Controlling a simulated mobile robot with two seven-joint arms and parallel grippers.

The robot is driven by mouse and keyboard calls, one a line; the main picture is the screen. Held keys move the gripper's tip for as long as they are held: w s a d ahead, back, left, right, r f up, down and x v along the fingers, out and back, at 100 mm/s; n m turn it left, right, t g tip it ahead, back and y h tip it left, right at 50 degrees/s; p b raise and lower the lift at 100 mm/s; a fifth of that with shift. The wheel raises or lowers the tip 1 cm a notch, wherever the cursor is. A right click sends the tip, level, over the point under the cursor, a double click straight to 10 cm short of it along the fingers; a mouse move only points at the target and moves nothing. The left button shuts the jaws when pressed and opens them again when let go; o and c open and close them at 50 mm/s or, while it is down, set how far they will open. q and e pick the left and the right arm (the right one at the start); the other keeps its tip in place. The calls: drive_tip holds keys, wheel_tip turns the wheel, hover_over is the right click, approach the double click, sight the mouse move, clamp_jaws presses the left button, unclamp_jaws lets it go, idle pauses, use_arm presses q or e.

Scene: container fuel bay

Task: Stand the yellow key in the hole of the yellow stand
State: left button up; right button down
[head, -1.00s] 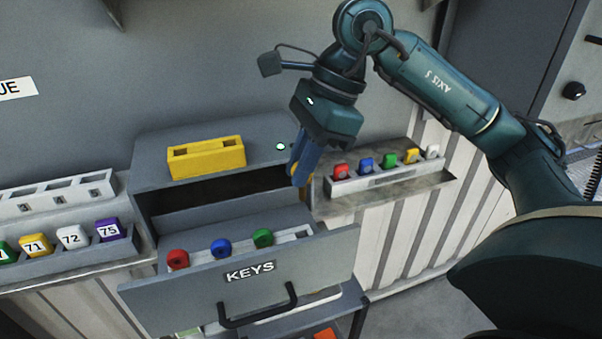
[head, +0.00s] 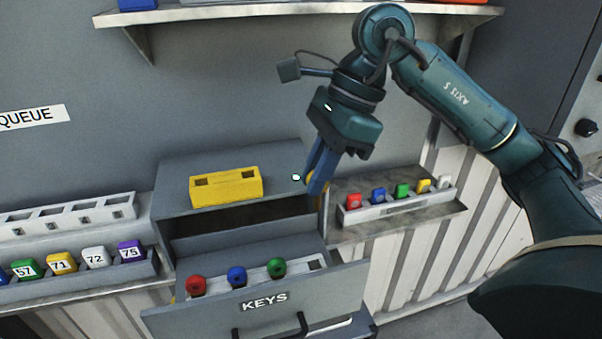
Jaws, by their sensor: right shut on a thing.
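The yellow stand (head: 226,190) is a block on top of the grey key cabinet, with two dark square holes in its top. My right gripper (head: 318,187) points down to the right of the stand, near the cabinet's right edge. It is shut on the yellow key (head: 309,178). Only small yellow parts of the key show beside the blue fingers; the rest is hidden, and I cannot tell its tilt. The key is apart from the stand. My left gripper is not in view.
The drawer marked KEYS (head: 265,302) is open below, with red, blue and green keys in a row. A rack of small coloured pieces (head: 398,207) stands on the right shelf. Numbered tags (head: 62,263) are at left. A shelf (head: 300,16) runs above.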

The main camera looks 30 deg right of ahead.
idle(0.5)
